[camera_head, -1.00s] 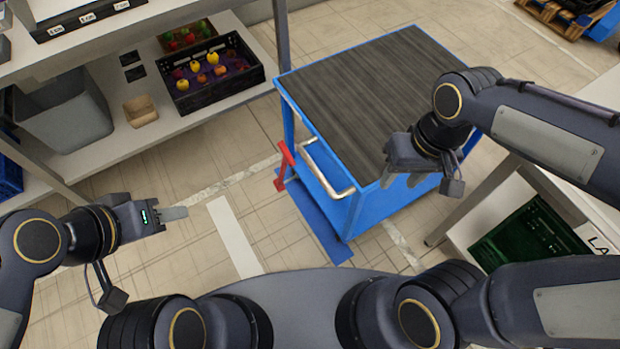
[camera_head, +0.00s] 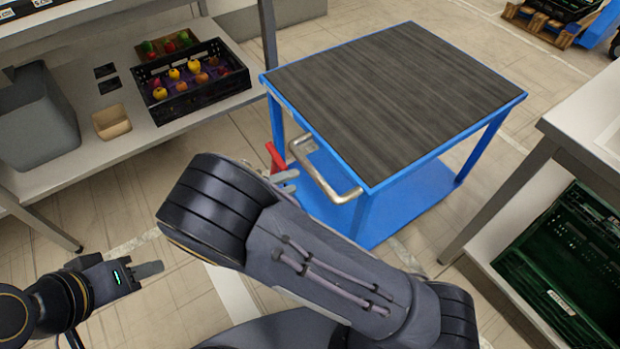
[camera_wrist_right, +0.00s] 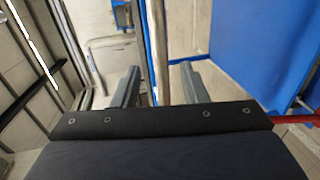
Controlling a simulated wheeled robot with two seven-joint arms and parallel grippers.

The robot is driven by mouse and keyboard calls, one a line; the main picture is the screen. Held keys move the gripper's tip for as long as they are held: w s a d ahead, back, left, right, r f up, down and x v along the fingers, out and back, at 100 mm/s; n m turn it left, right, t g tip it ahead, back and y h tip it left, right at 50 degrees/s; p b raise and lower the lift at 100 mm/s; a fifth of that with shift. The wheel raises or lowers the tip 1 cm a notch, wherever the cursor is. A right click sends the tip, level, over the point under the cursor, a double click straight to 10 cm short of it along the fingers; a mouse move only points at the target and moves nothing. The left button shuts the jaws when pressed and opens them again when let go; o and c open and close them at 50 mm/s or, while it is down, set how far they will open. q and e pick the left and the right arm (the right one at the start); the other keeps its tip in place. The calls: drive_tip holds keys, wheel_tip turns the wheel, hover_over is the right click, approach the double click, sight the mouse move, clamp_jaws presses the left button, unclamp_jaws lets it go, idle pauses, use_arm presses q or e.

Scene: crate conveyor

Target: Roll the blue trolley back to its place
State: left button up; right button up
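The blue trolley (camera_head: 318,132) has a dark wood-grain top and stands beyond my arms in the head view. Its bent metal handle (camera_head: 325,184) is on the near left side, with a red lever (camera_head: 276,157) beside it. My right arm crosses the head view and partly hides the trolley's lower deck. My right gripper (camera_head: 287,181) is at the handle's left end. In the right wrist view, the right gripper (camera_wrist_right: 160,85) is open, and the handle bar (camera_wrist_right: 158,40) runs between its fingers, with a gap on each side. My left gripper (camera_head: 148,270) is away at lower left, empty, seen side-on.
A shelf unit (camera_head: 100,155) stands at left with a black fruit crate (camera_head: 180,113), a grey bin (camera_head: 35,125) and a small tan box (camera_head: 111,122). A bench (camera_head: 570,125) with a green crate (camera_head: 560,270) below is at right. The floor beyond the trolley is mostly clear.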

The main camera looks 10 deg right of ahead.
sight(314, 174)
drive_tip(key=b+x, duration=0.1)
drive_tip(key=x, duration=0.6)
drive_tip(key=shift+w+d, duration=0.1)
drive_tip(key=shift+d, duration=0.25)
clamp_jaws()
